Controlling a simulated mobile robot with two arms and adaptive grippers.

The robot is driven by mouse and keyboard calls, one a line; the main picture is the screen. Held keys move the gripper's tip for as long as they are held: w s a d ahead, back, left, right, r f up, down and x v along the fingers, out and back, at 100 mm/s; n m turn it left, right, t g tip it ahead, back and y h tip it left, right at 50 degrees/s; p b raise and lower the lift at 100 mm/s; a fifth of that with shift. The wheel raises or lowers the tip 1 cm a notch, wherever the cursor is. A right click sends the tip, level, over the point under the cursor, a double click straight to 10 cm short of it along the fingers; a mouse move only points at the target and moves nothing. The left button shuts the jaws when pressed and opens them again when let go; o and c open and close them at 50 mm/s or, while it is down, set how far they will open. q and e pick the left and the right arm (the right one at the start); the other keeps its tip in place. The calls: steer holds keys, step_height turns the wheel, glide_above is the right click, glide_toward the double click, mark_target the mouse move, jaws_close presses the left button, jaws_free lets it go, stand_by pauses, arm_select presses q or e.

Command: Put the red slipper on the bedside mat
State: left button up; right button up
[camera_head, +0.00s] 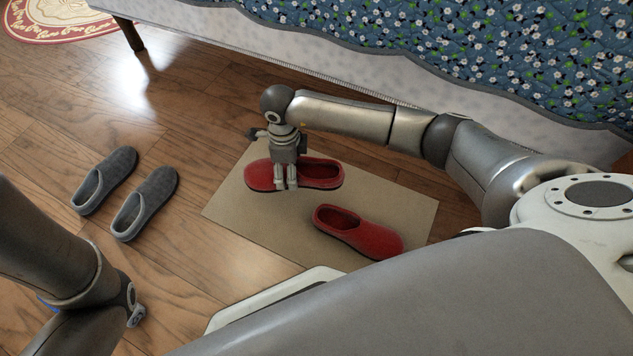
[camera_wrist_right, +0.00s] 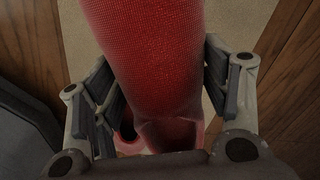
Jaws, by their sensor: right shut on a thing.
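A red slipper (camera_head: 322,172) is in my right gripper (camera_head: 286,184), over the far part of the beige bedside mat (camera_head: 245,215). The fingers point down and straddle the slipper. In the right wrist view the red slipper (camera_wrist_right: 150,55) fills the space between the two fingers. I cannot tell whether its sole touches the mat. A second red slipper (camera_head: 358,232) lies on the near right part of the mat, apart from the gripper. My left arm enters at the lower left, and its gripper is not in view.
Two grey slippers (camera_head: 105,180) (camera_head: 145,203) lie on the wooden floor (camera_head: 190,100) left of the mat. A bed with a blue flowered quilt (camera_head: 450,50) stands behind the mat. A red and cream rug (camera_head: 55,18) lies at the far left. Floor between the grey slippers and the mat is clear.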

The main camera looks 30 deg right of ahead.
step_height(320, 180, down, 10)
steer(key=b, duration=0.7)
steer(key=shift+f, duration=0.1)
steer(key=o, duration=1.1)
step_height(320, 180, up, 12)
steer(key=p, duration=0.7)
steer(key=shift+p, duration=0.4)
